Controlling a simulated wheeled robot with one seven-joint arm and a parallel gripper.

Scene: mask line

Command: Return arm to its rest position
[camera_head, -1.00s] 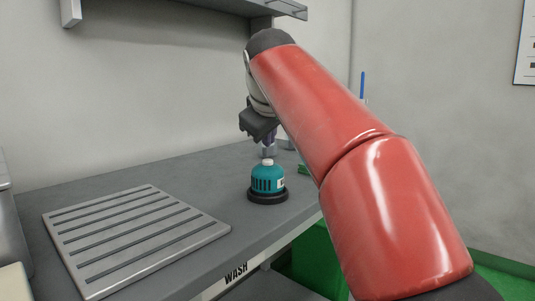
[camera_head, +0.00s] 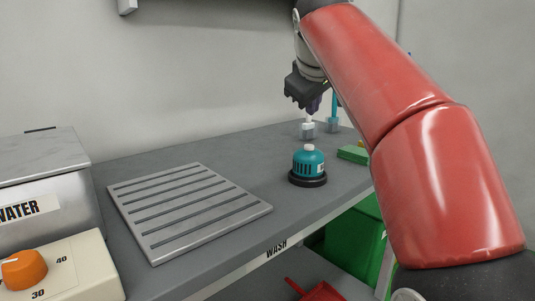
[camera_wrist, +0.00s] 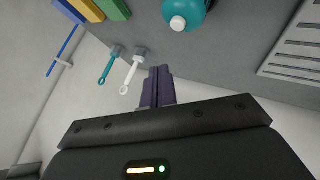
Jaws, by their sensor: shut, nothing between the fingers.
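My red arm (camera_head: 400,130) reaches from the lower right up and over the grey counter. My gripper (camera_head: 314,108) points down above the back of the counter, its dark purple fingers together with nothing between them. In the wrist view the shut fingers (camera_wrist: 158,72) stand out against the pale wall. Part of my wrist goes out of the top of the head view.
A teal canister (camera_head: 308,163) on a black base stands on the counter (camera_head: 250,150) near a slotted metal rack (camera_head: 190,212). Brushes, one white (camera_wrist: 131,77) and one teal (camera_wrist: 109,67), are behind. A water bath (camera_head: 40,190) stands left; a green bin (camera_head: 352,240) is below.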

